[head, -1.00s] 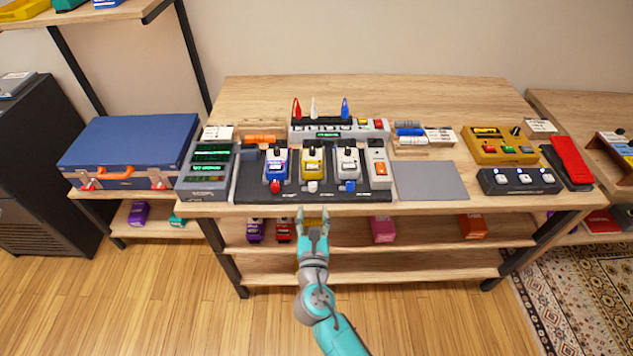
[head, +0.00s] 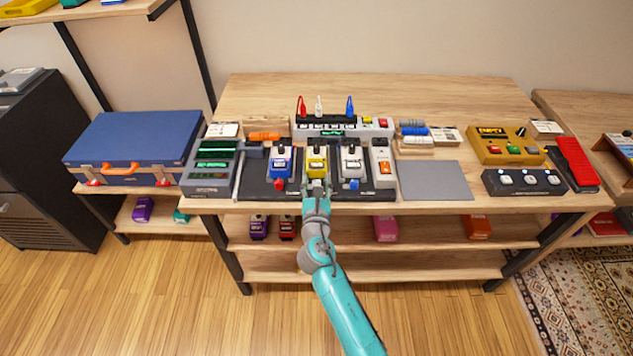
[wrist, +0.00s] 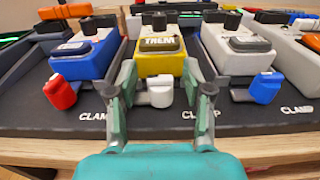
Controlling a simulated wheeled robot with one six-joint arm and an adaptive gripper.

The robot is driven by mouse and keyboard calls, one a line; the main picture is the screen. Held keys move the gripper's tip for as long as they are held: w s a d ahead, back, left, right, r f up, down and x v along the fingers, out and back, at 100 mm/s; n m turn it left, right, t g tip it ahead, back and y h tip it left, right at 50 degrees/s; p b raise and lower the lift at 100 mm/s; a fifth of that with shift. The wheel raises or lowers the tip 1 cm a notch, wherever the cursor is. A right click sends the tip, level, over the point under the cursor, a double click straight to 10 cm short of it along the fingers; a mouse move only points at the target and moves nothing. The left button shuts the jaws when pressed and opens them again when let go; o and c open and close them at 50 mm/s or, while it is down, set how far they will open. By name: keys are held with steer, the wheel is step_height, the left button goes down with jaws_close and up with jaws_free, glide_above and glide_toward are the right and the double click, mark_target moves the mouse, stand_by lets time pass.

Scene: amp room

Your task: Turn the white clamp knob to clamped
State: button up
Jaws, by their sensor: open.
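The white clamp knob (wrist: 160,91) sits at the front of the yellow pedal (wrist: 160,62) on the dark pedalboard (wrist: 150,128). A small pale piece adjoins its left side. My gripper (wrist: 161,78) is open, with one finger on each side of the white knob; I cannot tell whether either finger touches it. The printed CLAMP label (wrist: 200,115) right of the knob is partly hidden by the right finger. In the head view my gripper (head: 317,187) is in front of the yellow pedal (head: 317,163) and largely hides the knob.
A blue pedal with a red knob (wrist: 60,92) stands on the left. A light grey pedal with a blue knob (wrist: 266,87) stands on the right. My fingers are close to both neighbouring pedals. A flat grey pad (head: 433,180) lies clear on the table right of the board.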

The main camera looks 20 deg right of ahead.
jaws_close()
steer(key=shift+a+m+h, duration=0.1)
steer(key=shift+m+h, duration=0.2)
steer(key=shift+h, duration=0.1)
steer(key=shift+m+g+h, duration=0.5)
steer(key=shift+m+h, duration=0.1)
steer(key=shift+h, duration=0.1)
steer(key=shift+m+g+h, duration=2)
steer(key=shift+h, duration=0.7)
